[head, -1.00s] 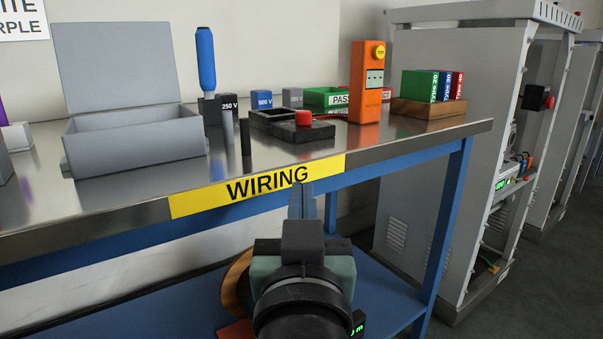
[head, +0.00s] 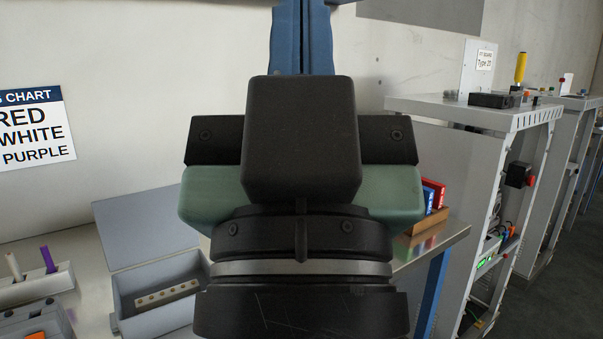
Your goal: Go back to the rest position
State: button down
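My gripper (head: 302,30) is large in the middle of the head view, pointing up. Its two blue fingers stand side by side with only a thin dark line between them, so it looks shut. The tips run up to the top edge of the picture, and I see nothing held between the visible parts. The gripper and wrist are in front of the wall and hide most of the workbench (head: 436,243).
An open grey box (head: 160,290) with a strip inside stands at lower left, beside a holder with a purple marker (head: 48,260). A wooden tray (head: 425,228) with red and blue blocks is partly hidden at right. Grey cabinets (head: 440,150) stand further right. A chart (head: 35,130) hangs at left.

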notch_tip(320, 180, up, 21)
jog(key=p, duration=1.8)
jog(key=shift+a+f, duration=0.1)
jog(key=shift+f, duration=0.05)
